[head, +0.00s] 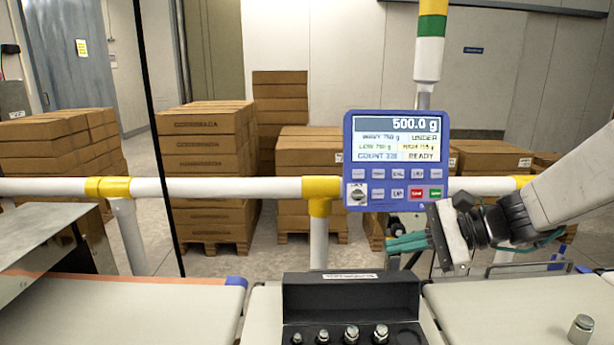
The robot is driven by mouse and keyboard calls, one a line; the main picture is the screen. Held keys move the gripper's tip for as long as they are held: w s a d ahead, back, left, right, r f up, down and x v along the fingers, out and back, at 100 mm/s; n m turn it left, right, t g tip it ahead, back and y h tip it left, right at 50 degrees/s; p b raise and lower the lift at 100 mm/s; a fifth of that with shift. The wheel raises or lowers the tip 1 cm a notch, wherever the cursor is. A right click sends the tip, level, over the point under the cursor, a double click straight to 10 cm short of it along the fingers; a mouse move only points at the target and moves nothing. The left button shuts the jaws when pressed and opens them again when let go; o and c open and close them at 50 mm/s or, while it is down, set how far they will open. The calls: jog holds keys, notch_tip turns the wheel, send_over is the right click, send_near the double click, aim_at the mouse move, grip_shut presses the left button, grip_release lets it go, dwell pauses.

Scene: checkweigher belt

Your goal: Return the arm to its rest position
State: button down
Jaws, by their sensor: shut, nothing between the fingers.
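My gripper (392,243) is at the right, in front of the lower right corner of the blue scale display (398,160). Its teal fingers point left and are shut with nothing between them. My arm comes in from the right edge. The display reads 500.0 g, with UNDER, COUNT and READY shown. A single metal weight (581,329) stands on the right belt (500,300), below and right of my gripper and apart from it.
An open black case (350,292) with several metal weights stands at bottom centre. A left belt (120,305) lies beside a metal housing (50,255). A white and yellow rail (230,187) crosses behind. Stacked cartons (205,150) and a green-banded light post (431,45) stand beyond.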

jog(key=s+d+f+n+g+h, duration=0.25)
jog(key=s+n+g+h, duration=0.35)
jog(key=s, duration=0.6)
jog(key=s+d+r+n+t+h, duration=0.2)
jog(key=s+d+n+h, duration=0.4)
jog(key=s, duration=0.4)
jog(key=shift+d+n+t+h, duration=0.3)
jog(key=shift+n+t, duration=0.4)
jog(key=shift+t, duration=0.1)
jog(key=shift+r, duration=0.1)
dwell(1.7)
